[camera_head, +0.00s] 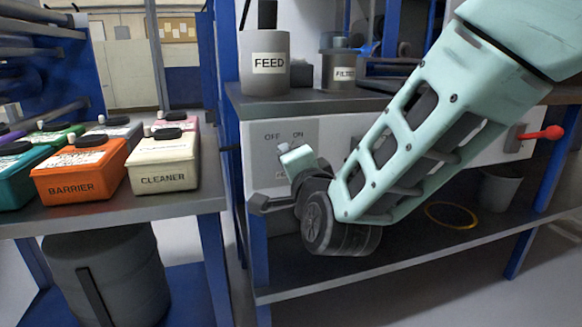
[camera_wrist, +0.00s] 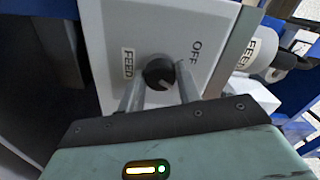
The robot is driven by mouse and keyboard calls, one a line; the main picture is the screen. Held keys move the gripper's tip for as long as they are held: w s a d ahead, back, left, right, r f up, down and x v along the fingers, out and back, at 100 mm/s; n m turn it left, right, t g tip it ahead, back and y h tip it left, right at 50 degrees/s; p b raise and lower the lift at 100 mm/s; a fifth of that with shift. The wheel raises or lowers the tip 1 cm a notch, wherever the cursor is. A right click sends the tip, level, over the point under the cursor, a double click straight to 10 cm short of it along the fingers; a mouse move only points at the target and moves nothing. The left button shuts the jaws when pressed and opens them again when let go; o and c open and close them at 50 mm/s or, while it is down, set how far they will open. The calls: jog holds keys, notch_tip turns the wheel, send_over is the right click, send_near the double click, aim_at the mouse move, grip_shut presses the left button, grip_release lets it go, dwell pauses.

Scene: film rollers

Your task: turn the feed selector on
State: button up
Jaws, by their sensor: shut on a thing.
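The feed selector is a round black knob (camera_wrist: 158,72) on a pale panel (camera_wrist: 110,20). In the wrist view a FEED label is to its left and the word OFF to its upper right. In the head view the panel (camera_head: 335,130) is on the bench front, with OFF at left and ON at right; my gripper (camera_head: 297,158) is up against it and hides the knob. In the wrist view my gripper (camera_wrist: 160,88) has one finger on each side of the knob and is shut on it. I cannot tell the knob's exact setting.
A grey FEED pot (camera_head: 265,70) and a FILTER pot (camera_head: 341,75) stand on the bench above. A red-handled lever (camera_head: 540,133) is at the panel's right. An orange BARRIER box (camera_head: 80,172) and a white CLEANER box (camera_head: 163,165) sit on the left table.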

jog(key=shift+f, duration=0.1)
jog(key=o, duration=1)
jog(key=shift+c, duration=0.2)
jog(key=b+v, duration=0.7)
jog(key=v, duration=1)
jog(key=shift+s, duration=0.25)
